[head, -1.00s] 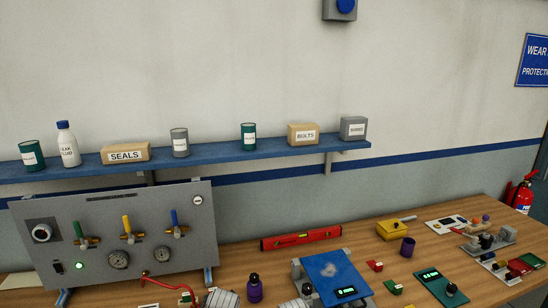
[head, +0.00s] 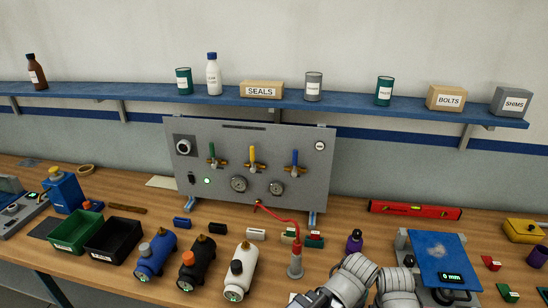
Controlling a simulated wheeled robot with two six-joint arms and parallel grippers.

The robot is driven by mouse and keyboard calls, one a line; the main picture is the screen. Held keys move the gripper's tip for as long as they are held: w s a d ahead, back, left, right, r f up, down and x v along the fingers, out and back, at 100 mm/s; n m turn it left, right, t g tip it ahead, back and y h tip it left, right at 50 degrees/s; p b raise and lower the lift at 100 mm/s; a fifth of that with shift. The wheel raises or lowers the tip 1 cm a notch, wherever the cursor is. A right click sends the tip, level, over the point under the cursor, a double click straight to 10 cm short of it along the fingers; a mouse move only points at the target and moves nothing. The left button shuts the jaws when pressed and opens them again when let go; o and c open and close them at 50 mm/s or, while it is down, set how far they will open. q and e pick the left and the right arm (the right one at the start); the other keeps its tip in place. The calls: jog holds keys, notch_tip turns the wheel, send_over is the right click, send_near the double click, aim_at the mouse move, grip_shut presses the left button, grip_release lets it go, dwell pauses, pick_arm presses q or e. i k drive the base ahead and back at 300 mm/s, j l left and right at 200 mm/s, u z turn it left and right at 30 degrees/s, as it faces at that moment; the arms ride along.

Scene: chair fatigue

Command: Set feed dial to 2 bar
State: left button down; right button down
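The grey test panel (head: 225,190) stands upright at the back of the bench. A round dial (head: 184,147) on a dark square plate is at its upper left; I take it for the feed dial, but its setting is too small to read. Green (head: 211,151), yellow (head: 252,154) and blue (head: 295,158) valve levers point up. Grey parts of my two arms show at the bottom edge, well short of the panel; no gripper fingers are distinguishable.
A red hose (head: 285,216) runs from the panel to a grey-red fitting (head: 295,262). Green (head: 76,232) and black (head: 113,241) bins are left, a blue scale (head: 440,258) right. A shelf (head: 130,98) hangs above.

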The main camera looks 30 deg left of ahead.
aim_at(184, 146)
jog(key=j+u, duration=0.15)
jog(key=u, duration=1.4)
